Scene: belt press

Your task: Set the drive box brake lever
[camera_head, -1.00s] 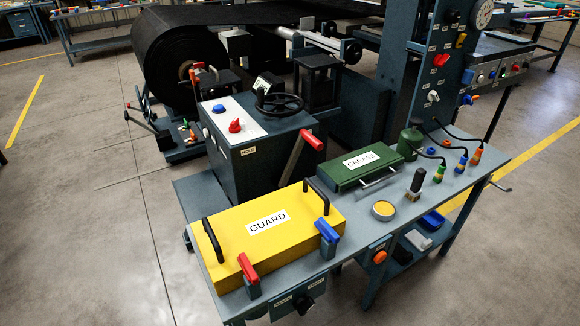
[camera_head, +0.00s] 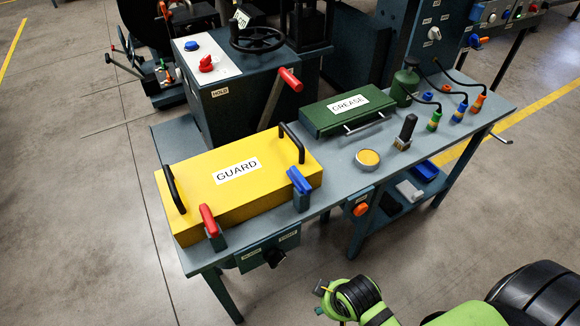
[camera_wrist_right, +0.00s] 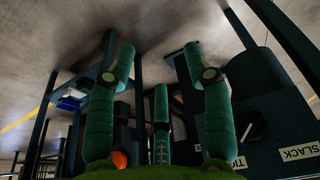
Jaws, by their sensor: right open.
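The drive box (camera_head: 225,108) is a dark cabinet with a pale top panel and a HOLD label, behind the bench in the head view. Its lever (camera_head: 276,95) has a grey shaft and a red grip, and leans up to the right. My right arm comes in at the bottom right of the head view, its gripper end (camera_head: 330,292) low in front of the bench, well apart from the lever. In the right wrist view the right gripper's (camera_wrist_right: 160,72) green fingers are spread, with nothing between them. My left gripper is not in view.
The bench (camera_head: 335,190) carries a yellow GUARD cover (camera_head: 235,185), a green GREASE box (camera_head: 345,110), a yellow tin (camera_head: 367,159) and red and blue clamps. A SLACK-labelled panel (camera_wrist_right: 262,130) with a black knob is close on the right of the wrist view. Open floor lies in front.

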